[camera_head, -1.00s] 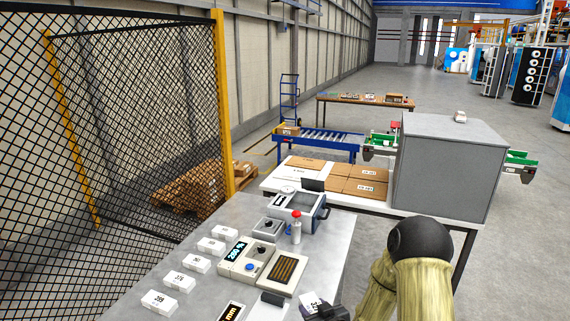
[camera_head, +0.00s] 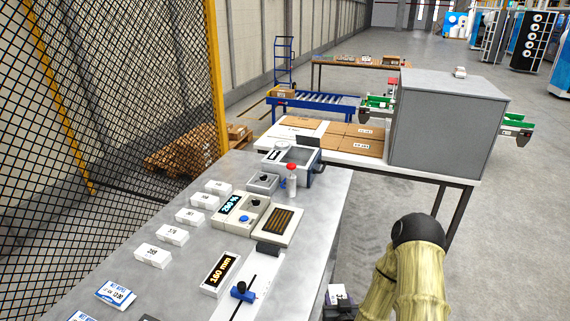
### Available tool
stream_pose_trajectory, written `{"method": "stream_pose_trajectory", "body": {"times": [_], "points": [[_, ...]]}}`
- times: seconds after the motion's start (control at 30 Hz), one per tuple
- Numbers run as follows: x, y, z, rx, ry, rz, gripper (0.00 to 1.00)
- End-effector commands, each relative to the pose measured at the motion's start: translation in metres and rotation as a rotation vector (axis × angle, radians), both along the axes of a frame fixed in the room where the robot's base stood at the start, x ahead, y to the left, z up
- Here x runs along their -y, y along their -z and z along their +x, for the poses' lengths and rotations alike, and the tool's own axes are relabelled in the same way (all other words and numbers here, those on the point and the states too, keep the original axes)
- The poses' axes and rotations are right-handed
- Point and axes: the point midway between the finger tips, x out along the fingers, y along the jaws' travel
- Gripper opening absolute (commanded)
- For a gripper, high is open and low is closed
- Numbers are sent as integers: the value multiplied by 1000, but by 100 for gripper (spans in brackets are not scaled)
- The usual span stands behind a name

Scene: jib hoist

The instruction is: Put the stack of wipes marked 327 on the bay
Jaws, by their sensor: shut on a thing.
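My gripper (camera_head: 338,314) is at the bottom edge, just off the right side of the grey table (camera_head: 190,290), and mostly cut off by the frame. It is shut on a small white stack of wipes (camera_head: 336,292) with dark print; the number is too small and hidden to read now. Several white stacks stand in a row on the table, among them one marked 369 (camera_head: 153,255) and one marked 376 (camera_head: 173,235). No marking names the bay; a tan device with a dark striped panel (camera_head: 283,225) is on the table.
A display reading 160 mm (camera_head: 220,273), a blue slider (camera_head: 242,292) and a red-capped bottle (camera_head: 291,181) crowd the table's right half. Blue-and-white packets (camera_head: 116,294) lie front left. A mesh fence (camera_head: 110,100) borders the left. A large grey box (camera_head: 445,125) stands on the white table behind.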

Motion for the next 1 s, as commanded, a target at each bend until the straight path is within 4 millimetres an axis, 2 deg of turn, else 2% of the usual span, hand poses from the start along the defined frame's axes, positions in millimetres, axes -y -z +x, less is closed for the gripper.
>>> {"method": "stream_pose_trajectory", "body": {"times": [0.03, 0.1, 0.4, 0.57, 0.9, 1.0], "points": [[1, 12, 0, 1, 1, 0, 20], [1, 16, 0, 1, 2, -1, 20], [10, 15, 0, 1, 17, -1, 20], [6, 18, -2, -1, 11, 1, 20], [-4, 64, -37, -4, 5, 1, 20], [-5, 69, -43, -1, 6, 1, 20]]}}
